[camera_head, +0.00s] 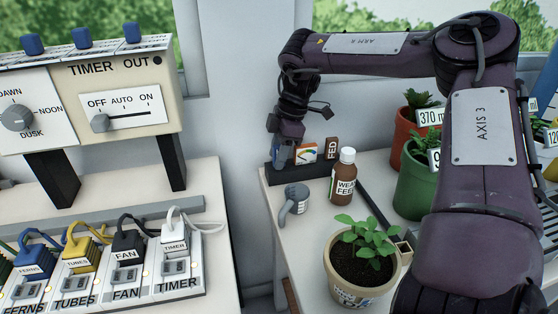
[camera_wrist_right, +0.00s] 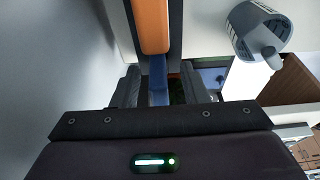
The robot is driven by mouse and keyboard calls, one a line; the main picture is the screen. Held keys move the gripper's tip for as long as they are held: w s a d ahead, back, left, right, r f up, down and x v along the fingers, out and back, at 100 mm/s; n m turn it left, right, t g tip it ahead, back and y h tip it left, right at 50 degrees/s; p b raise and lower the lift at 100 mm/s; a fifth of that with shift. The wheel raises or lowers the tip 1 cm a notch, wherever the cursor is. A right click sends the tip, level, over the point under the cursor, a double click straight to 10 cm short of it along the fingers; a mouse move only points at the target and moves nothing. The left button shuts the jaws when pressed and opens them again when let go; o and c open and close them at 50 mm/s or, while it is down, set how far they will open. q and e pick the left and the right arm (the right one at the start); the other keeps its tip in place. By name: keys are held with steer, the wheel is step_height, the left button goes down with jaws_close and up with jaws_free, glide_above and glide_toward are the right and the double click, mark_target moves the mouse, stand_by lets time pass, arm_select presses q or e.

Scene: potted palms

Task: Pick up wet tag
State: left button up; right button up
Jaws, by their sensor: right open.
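A dark rack (camera_head: 290,172) at the back left of the right-hand table holds upright tags. A blue tag (camera_head: 281,156) is at its left end, partly hidden by my right gripper; no lettering shows on it. In the wrist view the blue tag (camera_wrist_right: 157,72) lies between the two dark fingers. My right gripper (camera_head: 287,150) points down over it, and in the wrist view the gripper (camera_wrist_right: 158,90) is open around it. I cannot tell whether the fingers touch it. My left gripper is not in view.
Beside it in the rack are an orange-edged picture tag (camera_head: 306,153) and a brown FED tag (camera_head: 331,149). A grey scoop-like cup (camera_head: 294,200), a brown bottle (camera_head: 343,178) and a potted plant (camera_head: 362,255) stand nearby. A timer box (camera_head: 90,100) is left.

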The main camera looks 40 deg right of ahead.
steer(key=shift+w+a+f, duration=0.1)
steer(key=shift+w+f, duration=0.05)
steer(key=shift+f, duration=0.3)
jaws_close()
steer(key=shift+r, duration=0.1)
